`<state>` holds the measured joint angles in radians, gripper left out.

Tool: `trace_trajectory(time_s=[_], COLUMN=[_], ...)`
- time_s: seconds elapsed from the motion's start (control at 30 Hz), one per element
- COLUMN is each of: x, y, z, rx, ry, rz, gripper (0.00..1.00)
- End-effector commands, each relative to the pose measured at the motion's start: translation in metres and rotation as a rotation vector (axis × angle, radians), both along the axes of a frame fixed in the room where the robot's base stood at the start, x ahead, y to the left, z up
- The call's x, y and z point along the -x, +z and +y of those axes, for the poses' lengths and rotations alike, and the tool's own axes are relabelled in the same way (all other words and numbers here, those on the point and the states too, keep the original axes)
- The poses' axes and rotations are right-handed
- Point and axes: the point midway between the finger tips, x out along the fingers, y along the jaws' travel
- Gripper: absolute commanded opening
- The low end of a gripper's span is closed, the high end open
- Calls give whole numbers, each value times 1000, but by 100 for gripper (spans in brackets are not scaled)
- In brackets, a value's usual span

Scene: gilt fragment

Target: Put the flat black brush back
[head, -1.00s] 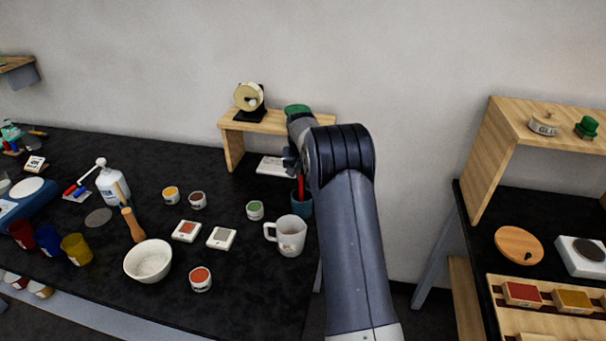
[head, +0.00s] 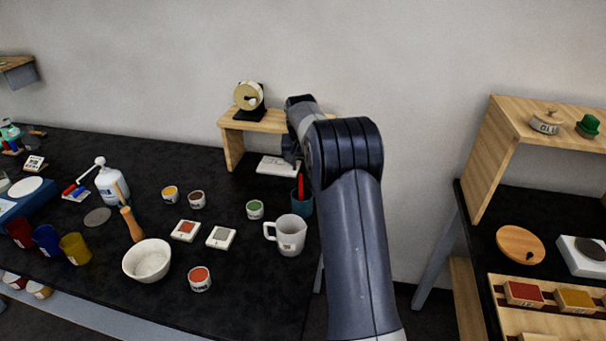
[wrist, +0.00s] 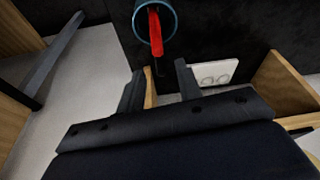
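I cannot make out the flat black brush with certainty in either view. A teal pot (head: 302,205) stands near the table's right edge with a red upright stick (head: 301,184) in it. In the wrist view the pot (wrist: 139,22) and the red stick (wrist: 155,32) are just beyond my gripper (wrist: 159,76). Its two fingers are apart. A thin strip, black above and tan below, shows between them near the left finger; I cannot tell what it is or whether it is touched. In the head view my arm hides the fingers.
A small wooden shelf (head: 232,147) bears a round tan device (head: 248,96). A white tile (head: 277,166) lies under it. A white mug (head: 288,236) stands just in front of the pot, with paint jars and a bowl (head: 147,262) leftward. A second table (head: 480,230) is right.

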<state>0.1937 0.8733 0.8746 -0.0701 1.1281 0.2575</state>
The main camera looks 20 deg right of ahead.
Motion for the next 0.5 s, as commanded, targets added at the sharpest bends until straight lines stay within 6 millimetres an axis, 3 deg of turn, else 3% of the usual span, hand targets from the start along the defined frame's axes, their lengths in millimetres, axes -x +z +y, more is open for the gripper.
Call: trace_trajectory(time_s=[0.23, 0.5], x=[12, 18], y=[49, 70], z=[6, 8], rx=[1, 0], ry=[0, 1], rz=[-4, -1], gripper=[34, 34])
